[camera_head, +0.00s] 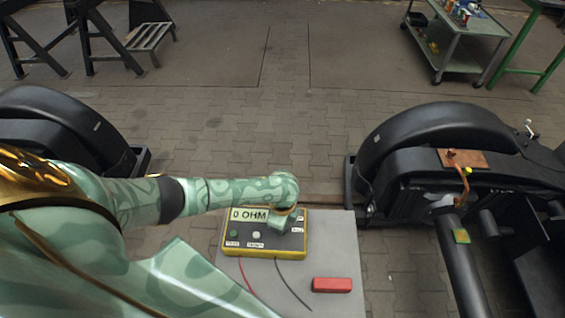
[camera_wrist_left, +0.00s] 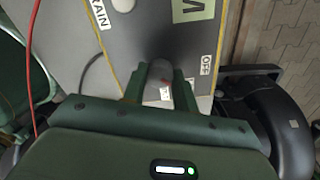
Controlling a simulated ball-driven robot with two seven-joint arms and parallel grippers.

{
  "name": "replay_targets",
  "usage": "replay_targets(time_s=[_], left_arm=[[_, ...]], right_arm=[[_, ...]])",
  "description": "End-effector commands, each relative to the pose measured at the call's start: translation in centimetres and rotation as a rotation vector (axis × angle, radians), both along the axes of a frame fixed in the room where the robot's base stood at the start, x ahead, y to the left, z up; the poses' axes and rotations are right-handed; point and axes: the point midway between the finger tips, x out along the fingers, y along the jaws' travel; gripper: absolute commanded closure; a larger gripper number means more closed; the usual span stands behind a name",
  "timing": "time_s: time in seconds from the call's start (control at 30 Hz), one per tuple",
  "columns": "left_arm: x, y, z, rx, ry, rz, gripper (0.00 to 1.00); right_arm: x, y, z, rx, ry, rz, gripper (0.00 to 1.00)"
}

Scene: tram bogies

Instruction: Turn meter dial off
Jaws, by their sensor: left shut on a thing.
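The meter (camera_head: 270,244) is a dark box with yellow edges on a grey tabletop (camera_head: 345,240). Its display (camera_head: 249,215) reads "0 OHM". My left gripper (camera_head: 283,224) is over the right part of its face and hides the dial in the head view. An OFF label (camera_wrist_left: 207,65) lies just right of the dial. My right gripper is not in view.
A red box (camera_head: 332,285) lies on the tabletop at the right front. A red cable (camera_head: 246,275) and a black cable (camera_head: 292,287) run from the meter's front. Black bogie parts (camera_head: 440,130) stand close on the right, others on the left. A cart (camera_head: 455,45) stands far back.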

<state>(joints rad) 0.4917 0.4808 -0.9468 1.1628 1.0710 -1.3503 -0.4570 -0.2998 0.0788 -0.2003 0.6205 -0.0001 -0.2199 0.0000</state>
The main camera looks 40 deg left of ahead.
Motion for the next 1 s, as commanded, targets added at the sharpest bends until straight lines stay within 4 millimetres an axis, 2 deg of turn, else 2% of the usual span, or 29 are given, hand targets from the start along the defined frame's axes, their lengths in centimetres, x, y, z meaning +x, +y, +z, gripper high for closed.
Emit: replay_targets(time_s=[0.27, 0.6, 1.0], left_arm=[[0.0, -0.1, 0.4, -0.002, -0.001, 0.145, 0.94], [-0.1, -0.2, 0.3, -0.002, 0.001, 0.434, 0.94], [-0.1, -0.2, 0.1, -0.002, 0.002, 0.695, 0.94]], right_arm=[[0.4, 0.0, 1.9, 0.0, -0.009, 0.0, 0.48], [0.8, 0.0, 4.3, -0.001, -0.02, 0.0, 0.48], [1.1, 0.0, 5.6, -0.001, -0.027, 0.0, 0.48]])
